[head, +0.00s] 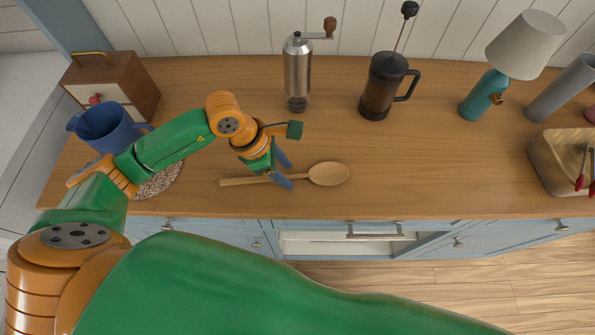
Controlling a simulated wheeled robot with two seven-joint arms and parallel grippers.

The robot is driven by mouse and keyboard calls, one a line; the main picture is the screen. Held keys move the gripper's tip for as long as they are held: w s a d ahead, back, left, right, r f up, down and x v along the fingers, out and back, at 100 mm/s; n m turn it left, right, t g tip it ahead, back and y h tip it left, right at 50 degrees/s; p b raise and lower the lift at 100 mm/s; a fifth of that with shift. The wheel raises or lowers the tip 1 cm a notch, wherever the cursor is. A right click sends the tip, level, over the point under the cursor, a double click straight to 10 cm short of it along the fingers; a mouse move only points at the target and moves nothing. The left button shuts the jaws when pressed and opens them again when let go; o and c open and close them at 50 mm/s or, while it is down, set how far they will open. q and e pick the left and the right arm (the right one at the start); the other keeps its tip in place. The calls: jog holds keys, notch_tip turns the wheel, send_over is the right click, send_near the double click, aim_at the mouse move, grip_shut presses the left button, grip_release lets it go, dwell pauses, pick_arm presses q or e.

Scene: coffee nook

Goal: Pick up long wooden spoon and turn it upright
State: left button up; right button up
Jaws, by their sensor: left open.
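The long wooden spoon (329,174) lies flat on the wooden counter (440,160), its bowl to the right and its handle running left. My left gripper (286,171) is over the handle, just left of the bowl, with its blue-grey fingers apart. One finger shows on the far side of the handle and one on the near side. I cannot tell whether the fingers touch the handle. Part of the handle is hidden by the gripper. My right gripper is not in view.
Behind stand a coffee grinder (298,70), a French press (382,85) and a teal lamp (487,92). A blue pitcher (100,127) and a wooden box (130,85) are at the left. A container (545,165) with red-handled tools is at the right. The counter right of the spoon is clear.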

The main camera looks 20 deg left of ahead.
pick_arm(q)
jog(key=shift+s, duration=0.1)
jog(key=shift+f+b, duration=0.15)
jog(key=shift+b, duration=0.15)
grip_shut()
